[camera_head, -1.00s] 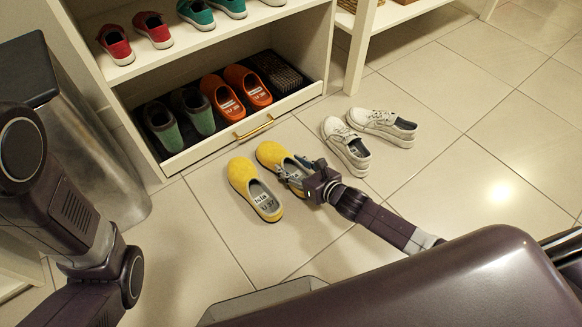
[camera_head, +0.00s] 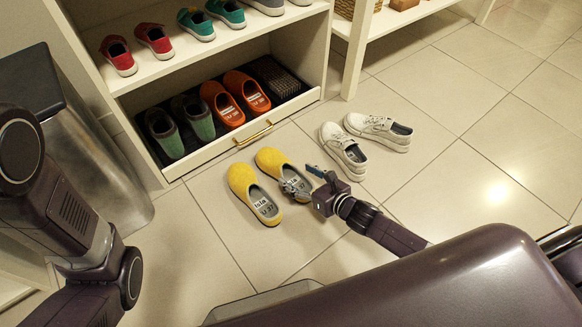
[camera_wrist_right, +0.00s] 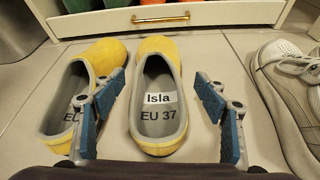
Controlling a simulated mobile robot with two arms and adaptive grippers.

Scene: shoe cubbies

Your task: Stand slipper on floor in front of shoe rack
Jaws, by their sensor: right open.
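Two yellow slippers stand side by side, soles down, on the floor in front of the shoe rack (camera_head: 222,152). The left slipper (camera_head: 240,180) also shows in the right wrist view (camera_wrist_right: 60,128), with its label partly covered. The right slipper (camera_head: 270,158) is centred in the right wrist view (camera_wrist_right: 154,52), its label reading Isla EU 37. My right gripper (camera_head: 308,183) is open at the heel end of the right slipper. In the wrist view its blue-padded fingers (camera_wrist_right: 160,125) stand apart on either side of the slipper's heel. My left gripper is out of view.
White sneakers (camera_head: 344,150) stand on the floor right of the slippers. Green shoes (camera_head: 198,117) and orange slippers (camera_head: 247,92) sit in the rack's low drawer, which has a brass handle (camera_head: 254,134). The tiled floor to the right is clear.

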